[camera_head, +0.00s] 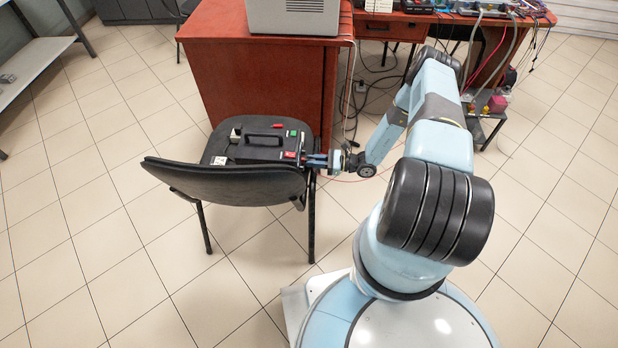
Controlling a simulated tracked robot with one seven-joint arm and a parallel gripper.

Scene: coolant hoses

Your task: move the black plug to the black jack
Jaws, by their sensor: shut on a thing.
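A black box (264,145) with a carry handle lies on the seat of a black chair. Small coloured blocks sit at its corners: a red one (290,155) at the right front, a green one (294,133) at the right back, a beige one (235,132) and a white one (218,160) on the left. My gripper (310,160) is at the box's right edge, beside the red block, pointing left. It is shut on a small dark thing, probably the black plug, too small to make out. I cannot pick out the black jack.
The chair's backrest (225,184) rises in front of the box. A red-brown desk (262,85) with a grey machine (293,17) stands close behind. Loose cables (352,100) hang beside the desk near my arm. The tiled floor left of the chair is clear.

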